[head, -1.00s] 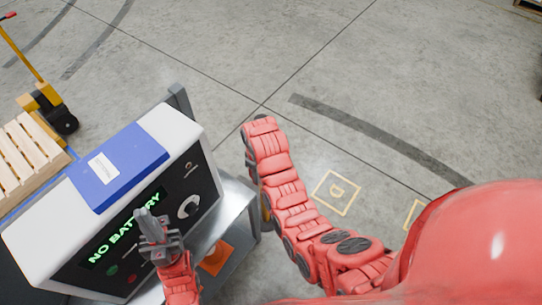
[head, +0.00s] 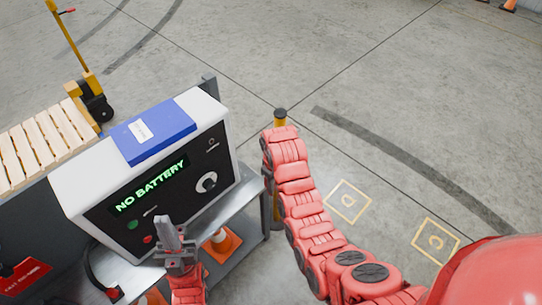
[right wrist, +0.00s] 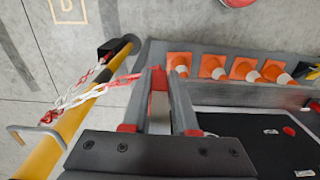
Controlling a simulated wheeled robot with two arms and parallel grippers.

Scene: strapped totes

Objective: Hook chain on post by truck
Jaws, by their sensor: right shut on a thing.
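A yellow post with a black cap (head: 280,119) stands on the floor behind my right arm in the head view. In the right wrist view the yellow post (right wrist: 112,66) runs along the left, with a grey metal loop (right wrist: 17,134) at its side. A red-and-white chain (right wrist: 78,97) runs from beside the post to my right gripper (right wrist: 158,76), which is shut on a red piece of it. The right gripper is hidden in the head view. My left gripper (head: 166,232) is in front of the machine; its finger gap is unclear. A yellow pallet truck (head: 92,90) stands upper left.
A white machine reading "NO BATTERY" (head: 150,187) with a blue box (head: 153,132) on top sits on a metal table (head: 235,197). Wooden pallets (head: 45,145) stand at left. Several orange cones (right wrist: 212,66) line a shelf. Open floor lies beyond.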

